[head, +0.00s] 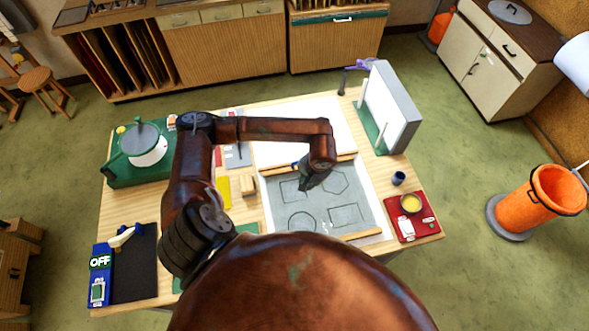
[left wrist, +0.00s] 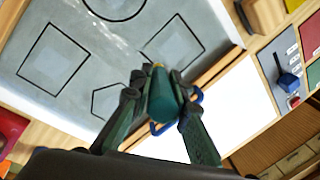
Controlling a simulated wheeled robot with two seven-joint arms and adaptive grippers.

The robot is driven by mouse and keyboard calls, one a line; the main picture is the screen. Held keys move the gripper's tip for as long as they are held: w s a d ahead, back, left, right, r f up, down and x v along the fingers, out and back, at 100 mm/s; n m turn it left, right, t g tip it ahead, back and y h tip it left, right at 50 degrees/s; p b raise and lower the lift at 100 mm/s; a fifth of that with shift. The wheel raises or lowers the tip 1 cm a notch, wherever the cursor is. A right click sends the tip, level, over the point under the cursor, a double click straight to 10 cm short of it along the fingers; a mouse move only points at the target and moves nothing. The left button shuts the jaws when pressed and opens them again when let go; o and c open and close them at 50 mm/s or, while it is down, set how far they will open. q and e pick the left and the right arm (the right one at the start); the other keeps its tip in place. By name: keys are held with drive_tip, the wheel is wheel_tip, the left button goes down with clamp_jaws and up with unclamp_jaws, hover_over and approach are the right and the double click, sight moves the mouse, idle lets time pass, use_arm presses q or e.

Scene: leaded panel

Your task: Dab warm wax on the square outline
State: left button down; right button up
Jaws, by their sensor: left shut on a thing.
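A grey panel (head: 322,203) with dark outlines lies on the table: two four-sided, one round and one many-sided. One four-sided outline (head: 290,188) is at its back left, the other (head: 346,216) at its front right; they also show in the left wrist view, right (left wrist: 172,43) and left (left wrist: 54,58). I cannot tell which is the square. My left gripper (head: 312,184) is low over the panel's back part. It is shut on a teal tool (left wrist: 164,98) with a blue loop and a small yellowish tip beside the right-hand outline. Contact is unclear. My right gripper is not in view.
A bowl of yellow wax (head: 411,203) sits on a red tray (head: 424,228) at right, beside a dark blue cup (head: 398,178). Wooden strips (head: 366,234) edge the panel. A grey upright board (head: 392,105) stands at back right. A green machine (head: 120,172) is at back left.

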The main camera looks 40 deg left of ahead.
use_arm(q)
drive_tip(key=s+a+r+y+p, duration=0.1)
drive_tip(key=s+a+p, duration=0.1)
drive_tip(key=a+p, duration=0.25)
drive_tip(key=shift+m+t, duration=0.3)
drive_tip(key=shift+m, duration=0.1)
drive_tip(key=f, duration=0.2)
drive_tip(key=f+b, duration=0.2)
drive_tip(key=f, duration=0.1)
drive_tip(key=shift+w+d+f, duration=0.1)
drive_tip(key=shift+d+f, duration=0.25)
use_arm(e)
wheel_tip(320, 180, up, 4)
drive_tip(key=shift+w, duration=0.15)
use_arm(q)
drive_tip(key=shift+f, duration=0.3)
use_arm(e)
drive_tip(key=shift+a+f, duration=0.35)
use_arm(q)
drive_tip(key=shift+f+b, duration=0.25)
drive_tip(key=shift+b, duration=0.3)
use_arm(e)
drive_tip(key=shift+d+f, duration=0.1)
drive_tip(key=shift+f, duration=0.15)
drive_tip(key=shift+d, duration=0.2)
